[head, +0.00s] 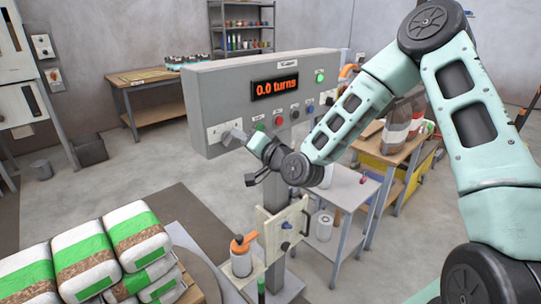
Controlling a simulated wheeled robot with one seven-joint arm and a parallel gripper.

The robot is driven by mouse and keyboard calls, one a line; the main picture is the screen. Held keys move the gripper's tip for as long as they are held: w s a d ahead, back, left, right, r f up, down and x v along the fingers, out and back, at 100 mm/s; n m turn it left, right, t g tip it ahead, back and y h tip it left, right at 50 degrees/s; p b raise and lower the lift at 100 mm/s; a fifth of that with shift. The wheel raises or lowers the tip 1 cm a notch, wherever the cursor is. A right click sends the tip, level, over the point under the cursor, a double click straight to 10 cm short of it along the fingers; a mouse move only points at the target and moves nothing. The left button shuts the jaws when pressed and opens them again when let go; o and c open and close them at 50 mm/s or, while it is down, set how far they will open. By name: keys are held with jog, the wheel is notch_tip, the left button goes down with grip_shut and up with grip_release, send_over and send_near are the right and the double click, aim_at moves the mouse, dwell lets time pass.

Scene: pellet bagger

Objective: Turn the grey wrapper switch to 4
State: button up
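The grey control panel (222,85) stands upright in the middle of the head view. Its display (275,88) reads "0.0 turns" in orange. A pale switch plate (214,131) sits at the panel's lower left, with a grey part in front of it that looks like the wrapper switch (230,132). My gripper (246,138) is right at this spot, reaching in from the right. It overlaps the switch in the picture, so contact and finger opening cannot be made out. The switch's numbers and pointer are too small or hidden to read.
A red button (279,121) and other small controls lie right of the switch. A green light (320,77) glows at upper right. Bags with green bands (100,245) are stacked at lower left. An orange-topped canister (241,258) stands below my gripper. Open floor lies left.

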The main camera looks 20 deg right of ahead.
jog(key=p+v, duration=1)
jog(key=v, duration=0.4)
jog(key=shift+s+p, duration=0.35)
jog(key=shift+p, duration=0.05)
jog(key=shift+d, duration=0.1)
